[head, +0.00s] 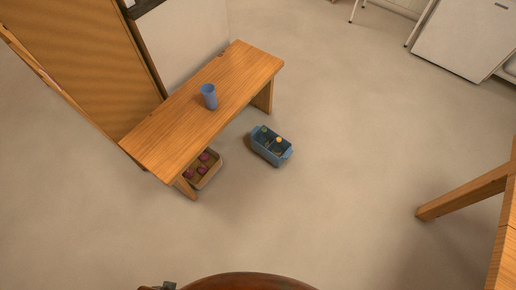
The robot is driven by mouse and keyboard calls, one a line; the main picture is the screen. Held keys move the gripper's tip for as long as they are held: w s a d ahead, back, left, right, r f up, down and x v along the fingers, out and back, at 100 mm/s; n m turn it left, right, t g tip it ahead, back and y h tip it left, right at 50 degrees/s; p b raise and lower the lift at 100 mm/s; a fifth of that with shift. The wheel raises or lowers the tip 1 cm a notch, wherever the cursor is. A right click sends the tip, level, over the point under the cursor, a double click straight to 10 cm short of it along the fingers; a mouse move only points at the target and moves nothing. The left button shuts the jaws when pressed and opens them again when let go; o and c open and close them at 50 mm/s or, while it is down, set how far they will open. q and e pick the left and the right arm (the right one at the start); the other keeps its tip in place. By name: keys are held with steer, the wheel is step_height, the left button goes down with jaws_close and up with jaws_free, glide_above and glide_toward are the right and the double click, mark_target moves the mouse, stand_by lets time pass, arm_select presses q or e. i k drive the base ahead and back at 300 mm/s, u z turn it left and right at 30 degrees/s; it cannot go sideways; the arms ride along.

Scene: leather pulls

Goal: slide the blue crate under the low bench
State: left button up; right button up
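The blue crate (263,154) stands on the floor just to the right of the low wooden bench (235,72), out in the open. It holds a few small items, one orange and one greenish, and has a handle at its ends. The bench runs diagonally from lower left to upper right, with a leg near each end. The crate is nearest the gap between the legs, toward the far leg. Neither of my grippers shows clearly in the head view.
A blue cup (209,96) stands on the bench top. A tan crate (212,174) with several dark red round things sits partly under the bench's near end. A wooden table (497,262) is at the right. The floor right of the blue crate is clear.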

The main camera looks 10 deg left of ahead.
mark_target(267, 153)
steer(key=u, duration=0.05)
steer(key=i, duration=1.4)
steer(key=u, duration=0.1)
